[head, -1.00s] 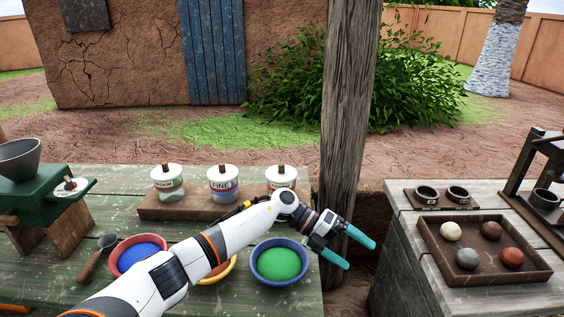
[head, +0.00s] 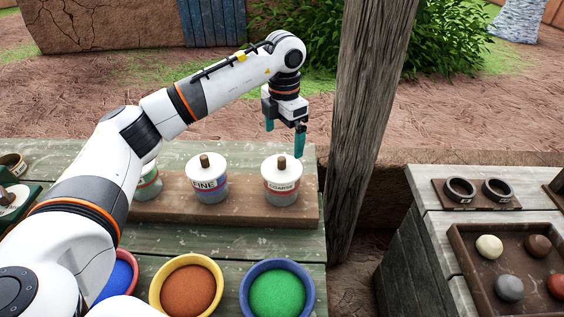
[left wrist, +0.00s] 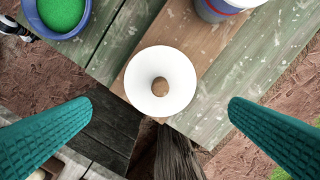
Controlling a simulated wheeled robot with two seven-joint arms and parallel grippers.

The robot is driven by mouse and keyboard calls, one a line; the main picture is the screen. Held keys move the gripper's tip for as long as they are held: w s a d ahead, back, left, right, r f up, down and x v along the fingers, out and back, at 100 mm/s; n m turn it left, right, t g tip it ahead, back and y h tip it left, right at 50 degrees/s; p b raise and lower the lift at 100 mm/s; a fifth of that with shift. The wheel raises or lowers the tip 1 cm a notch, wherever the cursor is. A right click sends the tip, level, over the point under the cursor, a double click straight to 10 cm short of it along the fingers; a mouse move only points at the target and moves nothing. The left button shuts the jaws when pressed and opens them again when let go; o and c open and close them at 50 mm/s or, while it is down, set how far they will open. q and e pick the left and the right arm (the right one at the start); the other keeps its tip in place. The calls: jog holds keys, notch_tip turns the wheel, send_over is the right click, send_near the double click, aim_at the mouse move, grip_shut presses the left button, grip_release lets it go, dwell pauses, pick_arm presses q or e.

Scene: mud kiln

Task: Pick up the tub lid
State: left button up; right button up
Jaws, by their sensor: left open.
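The tubs stand in a row on a brown wooden board, each with a white lid and a brown knob. The lid of the COARSE tub (head: 282,166) is at the right end of the row; it also shows from above in the left wrist view as a white disc with a round knob (left wrist: 160,87). The FINE tub (head: 207,182) is left of it. My left gripper (head: 285,140) points down above the COARSE lid, open and empty, with its teal fingers on either side of the lid in the left wrist view (left wrist: 160,112). My right gripper is out of sight.
Bowls of blue, orange (head: 188,290) and green powder (head: 277,292) stand in front of the board (head: 240,212). A wooden post (head: 365,120) rises right of the table. A tray of balls (head: 470,262) is on the right bench.

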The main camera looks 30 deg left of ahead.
aim_at(281, 158)
pick_arm(q)
notch_tip(281, 158, down, 2)
jog(key=shift+s+f, duration=0.1)
jog(key=shift+f, duration=0.35)
jog(key=shift+f+p, duration=0.3)
jog(key=shift+p, duration=0.1)
jog(key=f, duration=0.1)
jog(key=f+p, duration=0.1)
jog(key=f, duration=0.1)
jog(key=shift+s+a+f, duration=0.15)
jog(key=shift+a+f, duration=0.05)
jog(key=shift+f, duration=0.1)
jog(key=shift+f+p, duration=0.35)
jog(key=shift+f, duration=0.2)
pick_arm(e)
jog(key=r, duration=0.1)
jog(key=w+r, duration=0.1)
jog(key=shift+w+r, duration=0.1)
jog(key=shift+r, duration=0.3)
pick_arm(q)
jog(key=c, duration=0.6)
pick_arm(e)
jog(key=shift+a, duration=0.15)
